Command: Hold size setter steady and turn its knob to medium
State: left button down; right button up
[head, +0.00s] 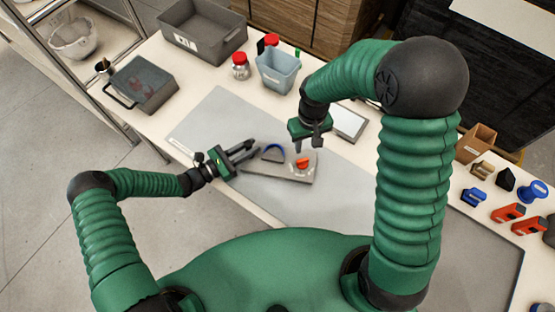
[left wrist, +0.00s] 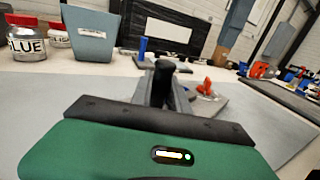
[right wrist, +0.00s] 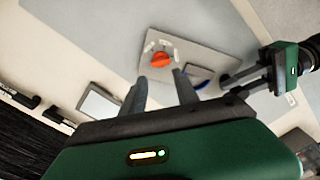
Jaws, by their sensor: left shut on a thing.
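A blue-grey bin (head: 278,72), a red-lidded jar (head: 240,67) and a grey tub (head: 203,35) stand at the back. A flat framed panel (head: 350,122) lies behind my right gripper. Several coloured parts (head: 508,212) lie at the right. The mat (head: 215,118) around the board is clear.

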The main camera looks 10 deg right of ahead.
aim_at(304, 159)
jog(key=shift+s+d+m, duration=0.1)
jog(key=shift+d+m, duration=0.35)
jog(key=shift+m, duration=0.55)
jog(key=shift+c, duration=0.4)
jog(key=d+m+y, duration=0.4)
jog(key=m+y, duration=0.1)
jog(key=m, duration=1.1)
jog(key=shift+g, duration=0.3)
jog(key=x, duration=1.1)
jog(key=shift+w, duration=0.4)
jog(key=shift+r, duration=0.1)
grip_shut()
